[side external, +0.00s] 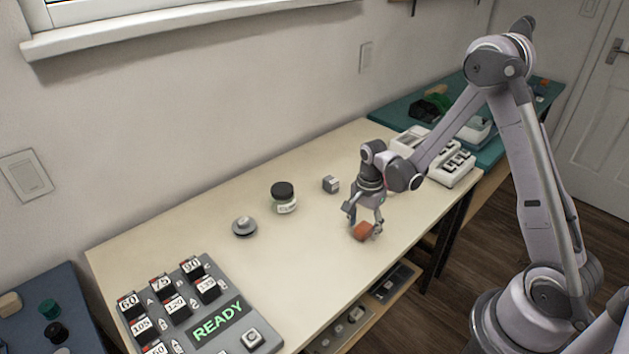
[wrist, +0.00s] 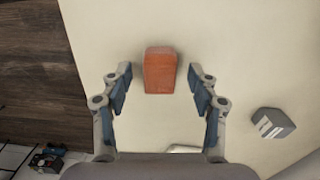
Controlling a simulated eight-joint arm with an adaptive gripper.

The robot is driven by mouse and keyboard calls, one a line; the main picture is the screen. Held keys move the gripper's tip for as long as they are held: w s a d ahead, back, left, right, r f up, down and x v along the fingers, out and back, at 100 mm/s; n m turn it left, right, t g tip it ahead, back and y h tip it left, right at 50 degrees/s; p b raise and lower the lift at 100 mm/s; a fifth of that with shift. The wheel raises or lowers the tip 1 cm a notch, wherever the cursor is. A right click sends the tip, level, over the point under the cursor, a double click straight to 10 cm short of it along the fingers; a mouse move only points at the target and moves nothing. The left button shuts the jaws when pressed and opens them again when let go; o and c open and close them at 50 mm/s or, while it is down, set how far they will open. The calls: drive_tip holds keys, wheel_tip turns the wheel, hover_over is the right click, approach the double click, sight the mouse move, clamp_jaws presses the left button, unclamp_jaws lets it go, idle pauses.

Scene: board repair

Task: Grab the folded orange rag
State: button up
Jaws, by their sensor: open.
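The folded orange rag (side external: 362,231) lies on the cream table below my gripper (side external: 362,222) in the side view. In the wrist view the rag (wrist: 160,70) is a small orange block shape near the top middle. My gripper (wrist: 160,88) is open there, with one finger on each side of the rag and a clear gap on both sides. The fingers do not touch it. In the side view the fingers partly hide the rag, and I cannot tell their exact height above the table.
A grey block (side external: 331,184), a dark-lidded jar (side external: 284,197) and a grey round part (side external: 244,227) stand on the table (side external: 310,262). A grey panel reading READY (side external: 262,326) sits at the near left. White trays (side external: 452,170) are at the far right. The table's front edge is close to the rag.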

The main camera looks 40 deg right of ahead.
drive_tip(key=shift+f, duration=0.55)
drive_tip(key=shift+c, duration=0.4)
drive_tip(key=c, duration=1)
drive_tip(key=shift+o, duration=0.2)
